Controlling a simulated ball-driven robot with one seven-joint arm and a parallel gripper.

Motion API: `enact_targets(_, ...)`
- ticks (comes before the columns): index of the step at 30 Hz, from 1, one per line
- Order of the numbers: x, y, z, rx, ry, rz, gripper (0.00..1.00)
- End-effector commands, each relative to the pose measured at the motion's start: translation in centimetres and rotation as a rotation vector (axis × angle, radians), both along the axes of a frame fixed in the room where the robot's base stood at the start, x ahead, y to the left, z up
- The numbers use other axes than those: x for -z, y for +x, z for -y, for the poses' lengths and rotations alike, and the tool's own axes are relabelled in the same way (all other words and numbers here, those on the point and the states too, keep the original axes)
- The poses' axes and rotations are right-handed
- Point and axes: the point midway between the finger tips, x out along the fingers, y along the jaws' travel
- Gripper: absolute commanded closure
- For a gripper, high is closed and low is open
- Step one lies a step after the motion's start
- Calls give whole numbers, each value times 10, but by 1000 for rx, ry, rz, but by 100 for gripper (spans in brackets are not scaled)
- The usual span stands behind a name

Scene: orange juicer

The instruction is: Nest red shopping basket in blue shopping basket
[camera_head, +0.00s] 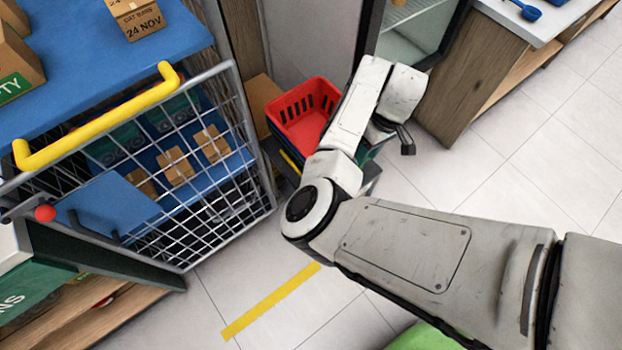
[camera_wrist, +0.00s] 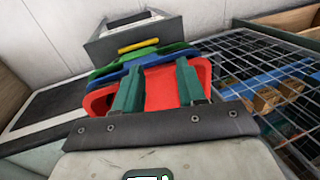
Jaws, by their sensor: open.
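The red shopping basket (camera_head: 296,112) sits on top of a stack beside the wire cart. In the wrist view the red basket (camera_wrist: 159,94) fills the middle, just past my gripper. The blue shopping basket shows as a blue rim (camera_wrist: 106,77) behind and beneath the red one; most of it is hidden. My gripper (camera_head: 402,138) is to the right of the red basket in the head view, partly hidden by my arm. In the wrist view my gripper (camera_wrist: 158,68) has its two green fingers spread apart over the red basket, with nothing clamped between them. I cannot tell whether they touch it.
A green basket (camera_wrist: 188,48) shows behind the blue rim. A wire cart (camera_head: 195,150) with a yellow handle (camera_head: 95,115) stands left of the stack. A wooden counter (camera_head: 470,75) stands at right. Tiled floor (camera_head: 530,140) is clear at right.

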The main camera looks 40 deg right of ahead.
Motion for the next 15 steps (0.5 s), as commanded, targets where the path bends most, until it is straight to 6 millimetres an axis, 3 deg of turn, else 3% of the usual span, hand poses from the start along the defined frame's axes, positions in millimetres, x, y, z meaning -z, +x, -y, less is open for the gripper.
enact_targets(15, 10, 35, -89, 8, -17, 5, 60)
